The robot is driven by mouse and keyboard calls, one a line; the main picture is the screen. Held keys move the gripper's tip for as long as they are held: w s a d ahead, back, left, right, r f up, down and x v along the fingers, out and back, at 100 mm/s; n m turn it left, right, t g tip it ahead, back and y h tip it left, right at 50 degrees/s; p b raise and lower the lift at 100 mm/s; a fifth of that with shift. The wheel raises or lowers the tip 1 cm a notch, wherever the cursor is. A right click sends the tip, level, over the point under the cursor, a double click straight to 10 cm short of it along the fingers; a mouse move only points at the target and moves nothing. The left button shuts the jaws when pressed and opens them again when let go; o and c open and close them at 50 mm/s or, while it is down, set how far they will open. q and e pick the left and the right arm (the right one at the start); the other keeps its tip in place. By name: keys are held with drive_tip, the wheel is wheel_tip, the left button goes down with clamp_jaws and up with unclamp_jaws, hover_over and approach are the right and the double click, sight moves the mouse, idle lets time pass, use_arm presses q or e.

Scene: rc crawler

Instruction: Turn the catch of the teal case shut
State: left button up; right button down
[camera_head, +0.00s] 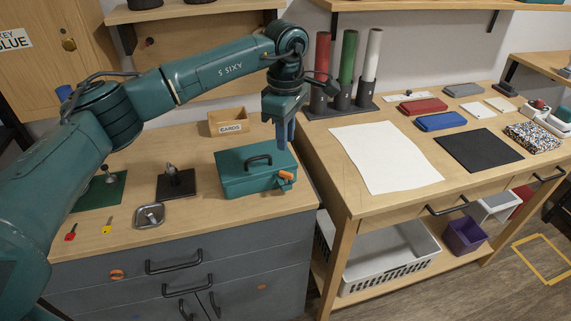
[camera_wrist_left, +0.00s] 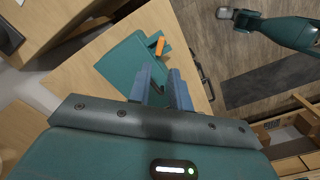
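The teal case (camera_head: 250,178) sits on the wooden top of the grey cabinet, its lid down and its black handle on top. Its orange catch (camera_head: 286,175) is on the right front side and looks tilted. The catch also shows in the left wrist view (camera_wrist_left: 160,46), beyond my fingertips. My left gripper (camera_head: 285,138) points down above the case's right part, apart from the catch. In the left wrist view its two blue fingers (camera_wrist_left: 163,77) stand apart with nothing between them. A teal arm, likely my right one, ends in a small gripper (camera_wrist_left: 240,18) away over the floor.
A wooden box marked CARGO (camera_head: 228,121) stands behind the case. A dark fixture (camera_head: 176,184) and a metal tray (camera_head: 150,215) lie to its left. Upright coloured tubes (camera_head: 347,62) stand behind right. The cabinet top's right edge is close to the case.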

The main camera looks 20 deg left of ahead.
sight(286, 173)
use_arm(q)
wheel_tip(286, 173, down, 10)
drive_tip(key=shift+r+p, duration=0.25)
drive_tip(key=shift+p, duration=0.4)
drive_tip(key=shift+d, duration=0.1)
drive_tip(key=shift+c, duration=0.2)
clamp_jaws()
